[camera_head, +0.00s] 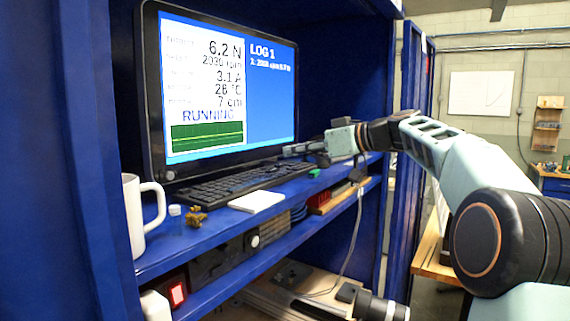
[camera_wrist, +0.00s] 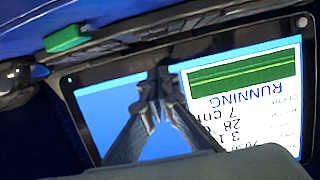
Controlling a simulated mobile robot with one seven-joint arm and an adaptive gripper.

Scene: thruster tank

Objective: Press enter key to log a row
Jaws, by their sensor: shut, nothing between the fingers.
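A black keyboard (camera_head: 215,186) lies on the blue shelf in front of the monitor (camera_head: 228,85). The screen reads RUNNING with 6.2 N, and beside it LOG 1 with one row under it. My gripper (camera_head: 288,150) is shut and empty, over the right end of the keyboard; I cannot tell whether it touches a key. In the wrist view my gripper's fingertips (camera_wrist: 160,74) show in front of the upside-down monitor screen (camera_wrist: 245,75), with a strip of the keyboard (camera_wrist: 190,24) along the top. The enter key cannot be made out.
A white mug (camera_head: 140,212), a small bottle (camera_head: 175,215) and a brass-coloured part (camera_head: 196,216) stand on the shelf at left. A white pad (camera_head: 257,201) lies before the keyboard. A green block (camera_head: 314,173) sits at its right end, also in the wrist view (camera_wrist: 67,38).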

